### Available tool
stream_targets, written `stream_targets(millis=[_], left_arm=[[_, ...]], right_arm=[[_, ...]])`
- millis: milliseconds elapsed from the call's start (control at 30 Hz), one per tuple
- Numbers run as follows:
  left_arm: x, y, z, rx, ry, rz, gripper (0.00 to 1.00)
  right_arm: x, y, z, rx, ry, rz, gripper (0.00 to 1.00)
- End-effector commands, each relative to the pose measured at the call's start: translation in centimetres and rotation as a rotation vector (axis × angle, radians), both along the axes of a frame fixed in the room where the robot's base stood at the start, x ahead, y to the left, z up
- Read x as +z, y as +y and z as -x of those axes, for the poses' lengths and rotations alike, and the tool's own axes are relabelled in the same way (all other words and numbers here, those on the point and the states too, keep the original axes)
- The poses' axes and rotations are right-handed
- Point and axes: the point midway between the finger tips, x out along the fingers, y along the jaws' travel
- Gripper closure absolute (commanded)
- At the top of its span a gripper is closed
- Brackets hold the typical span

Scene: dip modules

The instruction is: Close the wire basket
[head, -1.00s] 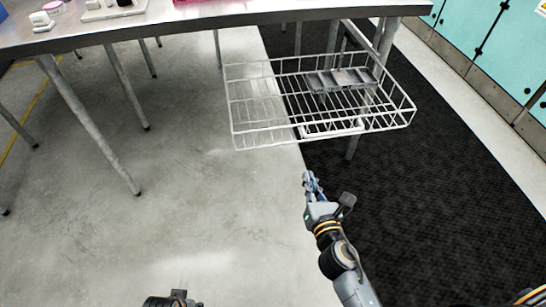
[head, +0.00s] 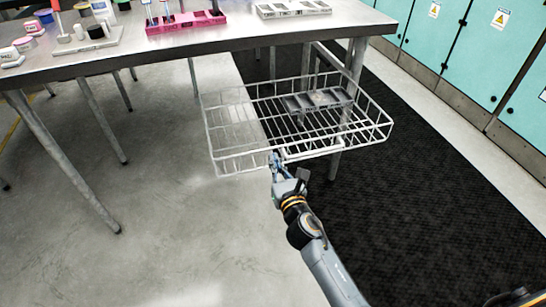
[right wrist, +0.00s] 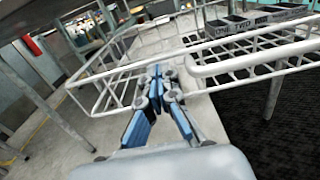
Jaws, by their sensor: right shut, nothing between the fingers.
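The white wire basket (head: 232,165) hangs under the metal table, pulled out toward me, with a grey divided tray (head: 318,99) inside it. My right gripper (head: 276,156) is at the basket's front rim, near its middle. In the right wrist view the shut, empty fingers (right wrist: 157,82) lie against or just in front of the front wires of the basket (right wrist: 105,72), beside a looped front handle (right wrist: 225,66). I cannot tell whether they touch the wire. The tray (right wrist: 250,20) shows behind, with printed words on it. My left gripper is not in view.
The metal table (head: 200,41) stands above the basket and carries a pink rack (head: 185,22), a pale rack (head: 293,9) and small containers. Its legs stand at left and behind the basket. Teal cabinets (head: 470,40) line the right. The floor before the basket is clear.

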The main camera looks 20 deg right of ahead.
Motion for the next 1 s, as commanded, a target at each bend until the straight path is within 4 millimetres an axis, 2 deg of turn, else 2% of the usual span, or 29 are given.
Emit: stream_targets(millis=[100, 200, 633, 800, 1000], left_arm=[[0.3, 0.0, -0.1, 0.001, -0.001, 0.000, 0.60], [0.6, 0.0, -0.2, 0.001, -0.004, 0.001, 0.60], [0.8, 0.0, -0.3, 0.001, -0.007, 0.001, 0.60], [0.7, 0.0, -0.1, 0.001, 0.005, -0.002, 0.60], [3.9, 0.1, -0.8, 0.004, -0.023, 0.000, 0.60]], right_arm=[[0.0, 0.0, -1.4, 0.000, -0.001, -0.001, 1.00], [-0.1, 0.1, -2.0, 0.001, 0.000, 0.000, 1.00], [0.0, 0.1, -2.2, 0.001, 0.000, -0.001, 1.00], [-0.1, 0.1, -3.1, 0.000, 0.000, 0.000, 1.00], [-0.1, 0.2, -6.2, 0.001, -0.003, 0.003, 1.00]])
